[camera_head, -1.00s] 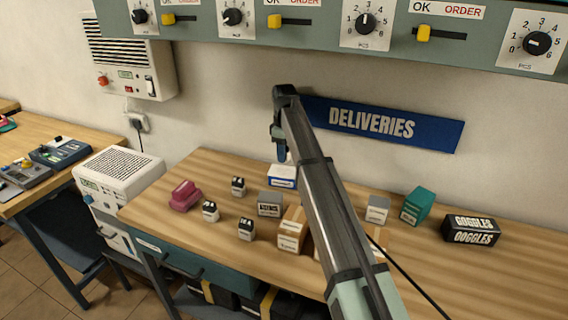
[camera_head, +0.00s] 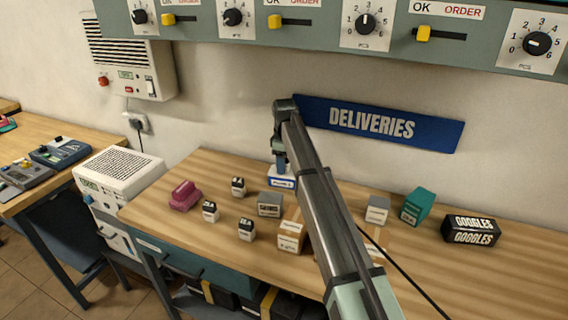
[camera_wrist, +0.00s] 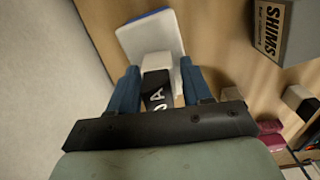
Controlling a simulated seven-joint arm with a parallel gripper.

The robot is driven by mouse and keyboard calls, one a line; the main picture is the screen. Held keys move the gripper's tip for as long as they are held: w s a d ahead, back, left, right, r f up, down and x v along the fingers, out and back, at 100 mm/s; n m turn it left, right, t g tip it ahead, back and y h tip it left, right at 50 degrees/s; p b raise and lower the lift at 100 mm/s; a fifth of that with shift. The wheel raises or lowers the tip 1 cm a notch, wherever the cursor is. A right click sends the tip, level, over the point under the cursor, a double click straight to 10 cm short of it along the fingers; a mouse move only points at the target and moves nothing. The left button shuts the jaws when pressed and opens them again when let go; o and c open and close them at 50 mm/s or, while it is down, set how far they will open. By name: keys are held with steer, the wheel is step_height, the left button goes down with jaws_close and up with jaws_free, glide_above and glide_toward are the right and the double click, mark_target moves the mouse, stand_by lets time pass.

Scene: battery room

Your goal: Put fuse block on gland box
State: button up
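A fuse block (camera_wrist: 157,88), black and white with a letter A showing, is between the two fingers of my gripper (camera_wrist: 158,80) in the wrist view. The fingers lie close along both its sides and appear shut on it. Just beyond it is a white box with a blue edge (camera_wrist: 148,33), which I take as the gland box. In the head view this blue-and-white box (camera_head: 281,184) stands at the back of the bench, with my gripper (camera_head: 280,168) right over it. Its label is too small to read. I cannot tell whether block and box touch.
A grey SHIMS box (camera_wrist: 272,30) stands close by, also in the head view (camera_head: 270,204). Small black-and-white blocks (camera_head: 238,187), a pink object (camera_head: 185,195) and a cardboard box (camera_head: 290,236) are near.

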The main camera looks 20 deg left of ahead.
steer(key=shift+o, duration=1)
steer(key=shift+r, duration=0.1)
step_height(320, 180, up, 12)
steer(key=shift+r, duration=0.1)
